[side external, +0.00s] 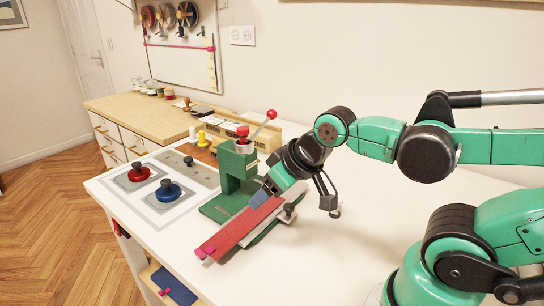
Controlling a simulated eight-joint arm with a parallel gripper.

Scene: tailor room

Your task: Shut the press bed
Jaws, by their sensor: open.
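A pink tab (207,250) is at the bed's near end. My gripper (287,197) is open and reaches down over the bed's far part, beside the press column. One blue-grey fingertip is close above the bed; whether it touches cannot be told. The arm hides part of the bed's far end.
A red knob (139,172) and a blue knob (169,190) sit on pale plates to the left. A yellow spool (201,137) stands behind the press, near a wooden rack (232,124). The white table (330,262) is clear at the front right.

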